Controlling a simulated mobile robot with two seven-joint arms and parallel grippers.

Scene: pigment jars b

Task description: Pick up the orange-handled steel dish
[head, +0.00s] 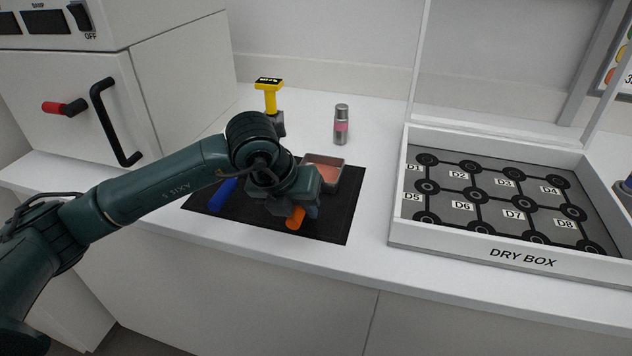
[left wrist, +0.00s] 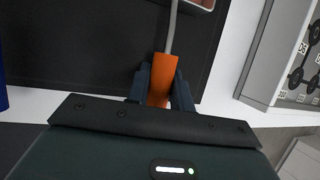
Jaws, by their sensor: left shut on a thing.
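The steel dish (head: 324,172) with reddish contents sits on the black mat, partly behind my left gripper in the head view. Its orange handle (head: 295,218) points toward the front of the counter. My left gripper (head: 302,203) is over the handle. In the left wrist view the gripper (left wrist: 161,88) has its two fingers closed on either side of the orange handle (left wrist: 163,75). A thin steel rod runs from the handle up to the dish (left wrist: 200,3), whose edge just shows at the top. I cannot tell whether the dish touches the mat. My right gripper is not seen.
The black mat (head: 330,222) also bears a blue handle (head: 222,195). Behind stand a yellow-topped tool (head: 269,95) and a silver bottle with a pink band (head: 341,125). A white dry box (head: 400,237) with labelled spots is at right; an oven with a black handle (head: 113,125) is at left.

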